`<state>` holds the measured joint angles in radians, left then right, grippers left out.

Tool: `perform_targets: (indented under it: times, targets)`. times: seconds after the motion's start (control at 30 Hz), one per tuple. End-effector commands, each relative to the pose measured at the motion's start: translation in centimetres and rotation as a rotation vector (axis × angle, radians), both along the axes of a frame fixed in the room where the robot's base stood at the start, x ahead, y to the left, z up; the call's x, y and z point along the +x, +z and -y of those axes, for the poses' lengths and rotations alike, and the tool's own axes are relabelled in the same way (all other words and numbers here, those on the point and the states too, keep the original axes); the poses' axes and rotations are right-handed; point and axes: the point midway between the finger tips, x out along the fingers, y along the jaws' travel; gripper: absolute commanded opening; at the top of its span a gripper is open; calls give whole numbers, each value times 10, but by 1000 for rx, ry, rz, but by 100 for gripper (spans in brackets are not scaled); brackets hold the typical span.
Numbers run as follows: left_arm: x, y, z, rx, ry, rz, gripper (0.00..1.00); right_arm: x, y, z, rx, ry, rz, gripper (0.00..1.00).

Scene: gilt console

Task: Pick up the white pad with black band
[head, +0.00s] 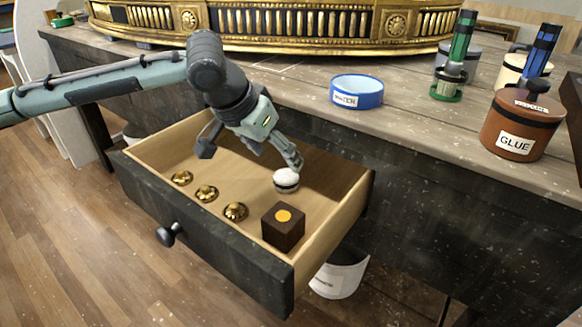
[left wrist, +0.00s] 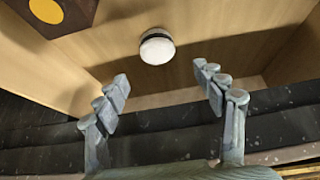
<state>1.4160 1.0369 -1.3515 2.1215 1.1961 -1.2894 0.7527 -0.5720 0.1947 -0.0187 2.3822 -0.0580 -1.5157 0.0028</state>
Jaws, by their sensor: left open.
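The white pad with black band (head: 286,180) is small and round, with a white top and a dark band around its side. It sits in the open wooden drawer (head: 328,214), towards the back right. It also shows in the left wrist view (left wrist: 157,48), beyond the fingertips and between them sideways. My left gripper (head: 282,160) is over the drawer, just behind and above the pad. In the left wrist view its fingers (left wrist: 162,88) are spread wide with nothing between them. The right gripper is in neither view.
A dark cube with an orange dot (head: 284,226) stands in the drawer in front of the pad. Three gold knobs (head: 206,193) lie in a row to the left. The drawer walls surround them. Above is a worktop (head: 290,82) with a blue tape roll (head: 357,91) and a glue pot (head: 521,125).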

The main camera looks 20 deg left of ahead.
Motion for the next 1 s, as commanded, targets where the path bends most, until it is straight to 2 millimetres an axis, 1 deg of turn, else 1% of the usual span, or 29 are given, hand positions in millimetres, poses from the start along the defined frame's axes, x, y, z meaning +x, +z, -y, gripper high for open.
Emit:
perform_targets:
  times: [0.07,0.27,0.47,0.6,0.7,0.9,0.97,1.0]
  targets:
    - [-1,-5,-2,7,6,-7,70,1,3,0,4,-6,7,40]
    - [9,-25,2,5,5,-8,70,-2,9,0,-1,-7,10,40]
    - [17,-53,6,7,3,-7,70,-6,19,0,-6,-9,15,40]
    - [26,-67,9,4,5,-6,70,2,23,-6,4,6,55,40]
    - [28,-71,10,5,6,-6,70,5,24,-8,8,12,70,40]
    - [28,-71,10,3,5,-5,70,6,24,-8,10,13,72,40]
    - [28,-71,10,3,5,-5,63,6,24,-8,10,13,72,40]
    - [28,-71,10,4,5,-6,58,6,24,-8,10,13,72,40]
